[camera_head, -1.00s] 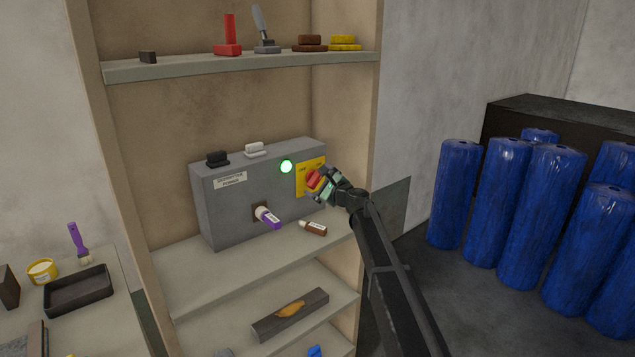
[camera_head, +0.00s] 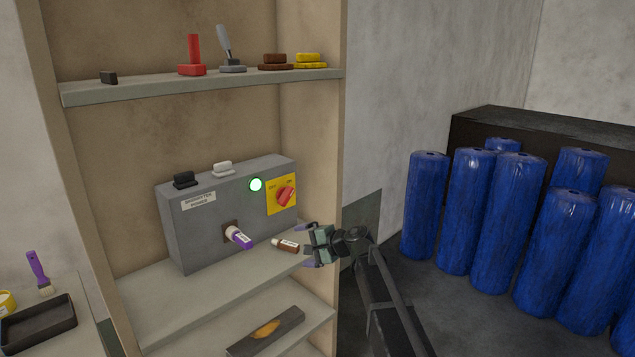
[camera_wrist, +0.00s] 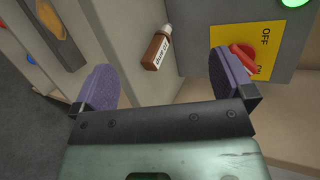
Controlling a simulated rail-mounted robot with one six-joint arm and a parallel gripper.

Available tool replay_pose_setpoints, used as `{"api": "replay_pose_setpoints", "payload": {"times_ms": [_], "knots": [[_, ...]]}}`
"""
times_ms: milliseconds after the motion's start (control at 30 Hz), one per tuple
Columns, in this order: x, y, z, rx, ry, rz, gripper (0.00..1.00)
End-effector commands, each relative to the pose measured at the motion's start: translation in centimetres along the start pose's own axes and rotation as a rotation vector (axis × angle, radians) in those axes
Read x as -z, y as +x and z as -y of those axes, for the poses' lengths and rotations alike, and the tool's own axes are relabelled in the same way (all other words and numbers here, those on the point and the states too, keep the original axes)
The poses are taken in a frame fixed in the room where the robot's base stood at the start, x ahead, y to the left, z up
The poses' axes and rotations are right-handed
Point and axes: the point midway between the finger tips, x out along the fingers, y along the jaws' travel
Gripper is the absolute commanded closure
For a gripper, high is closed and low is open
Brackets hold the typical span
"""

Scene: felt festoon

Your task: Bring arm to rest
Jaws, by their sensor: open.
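My gripper (camera_head: 308,246) is open and empty, at the front right of the shelf unit in the head view. In the wrist view its two purple-grey finger pads (camera_wrist: 165,82) stand wide apart. The grey power box (camera_head: 205,238) stands on the middle shelf with a lit green lamp (camera_head: 256,184). Its red rotary switch (camera_head: 286,196) sits on a yellow plate (camera_head: 275,208), which also shows in the wrist view (camera_wrist: 226,37) marked OFF. My gripper is apart from the switch, below and to its right.
The shelf unit's right side panel (camera_head: 311,140) is close to my arm. A purple-and-white plug (camera_head: 239,237) sticks out from the box front. Blue rolls (camera_head: 510,225) stand on the right. A lower shelf holds a dark block (camera_head: 267,331) with an orange patch.

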Motion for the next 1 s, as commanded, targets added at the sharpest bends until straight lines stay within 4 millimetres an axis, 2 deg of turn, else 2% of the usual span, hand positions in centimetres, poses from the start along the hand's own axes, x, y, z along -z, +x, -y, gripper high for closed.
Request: {"api": "replay_pose_setpoints", "payload": {"times_ms": [33, 100, 167, 200, 300, 400, 433, 500, 567, 1000], "knots": [[-3.2, -2.8, -4.1, -0.146, -0.141, 0.024, 0.0], [-6.0, -6.7, -9.4, -0.37, -0.326, 0.07, 0.0], [-8.1, -10.5, -13.7, -0.557, -0.447, 0.115, 0.0], [-9.4, -13.2, -16.2, -0.677, -0.509, 0.145, 0.0], [-12.2, -20.1, -21.3, -0.944, -0.601, 0.209, 0.0], [-14.3, -25.5, -24.3, -1.127, -0.619, 0.23, 0.0], [-14.8, -26.6, -24.9, -1.162, -0.615, 0.226, 0.0], [-15.6, -28.3, -25.7, -1.202, -0.609, 0.209, 0.0], [-15.8, -28.9, -25.9, -1.201, -0.601, 0.203, 0.0], [-15.3, -28.8, -25.8, -1.196, -0.594, 0.196, 0.0]]}}
